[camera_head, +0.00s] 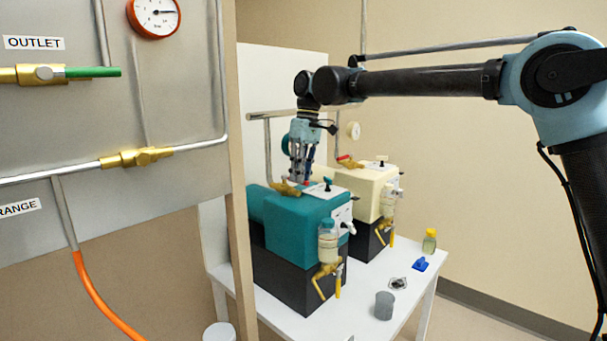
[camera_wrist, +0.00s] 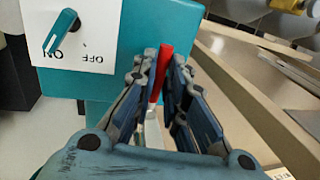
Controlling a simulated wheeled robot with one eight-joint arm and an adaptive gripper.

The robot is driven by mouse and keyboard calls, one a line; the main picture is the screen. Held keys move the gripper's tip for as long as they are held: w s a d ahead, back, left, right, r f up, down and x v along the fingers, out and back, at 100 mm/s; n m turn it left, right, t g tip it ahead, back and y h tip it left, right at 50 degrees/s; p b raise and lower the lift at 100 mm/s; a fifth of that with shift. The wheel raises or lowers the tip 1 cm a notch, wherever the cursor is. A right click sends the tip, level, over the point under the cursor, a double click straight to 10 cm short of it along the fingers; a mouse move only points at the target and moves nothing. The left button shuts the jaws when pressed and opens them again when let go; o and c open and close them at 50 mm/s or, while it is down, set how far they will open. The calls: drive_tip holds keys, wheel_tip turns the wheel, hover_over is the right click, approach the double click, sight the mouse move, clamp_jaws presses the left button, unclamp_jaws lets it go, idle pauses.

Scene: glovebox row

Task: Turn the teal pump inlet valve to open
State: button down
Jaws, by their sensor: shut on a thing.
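The teal pump (camera_head: 300,218) stands on a dark base on the white table, with its brass inlet valve (camera_head: 283,188) at its upper rear. My gripper (camera_head: 301,176) points down over that valve. In the wrist view a red lever handle (camera_wrist: 162,62) lies between the fingertips of my gripper (camera_wrist: 160,75), and the jaws are shut on it. In the head view my fingers hide most of this handle, so its angle is hard to tell there. The teal pump's top panel with ON and OFF marks and a teal switch (camera_wrist: 63,30) shows beside the gripper.
A cream pump (camera_head: 368,186) with its own red-handled valve (camera_head: 348,162) stands just behind. A grey cup (camera_head: 384,306), a blue object (camera_head: 420,264) and a small bottle (camera_head: 430,240) are on the table (camera_head: 360,318). A panel with pipes (camera_head: 110,120) fills the left.

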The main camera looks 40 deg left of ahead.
drive_tip(key=shift+w, duration=0.3)
drive_tip(key=c, duration=1.6)
unclamp_jaws()
drive_tip(key=shift+d, duration=0.1)
drive_tip(key=shift+c, duration=0.2)
drive_tip(key=shift+s, duration=0.1)
wheel_tip(320, 180, up, 12)
drive_tip(key=w, duration=0.2)
drive_tip(key=shift+w, duration=0.3)
drive_tip(key=shift+f, duration=0.1)
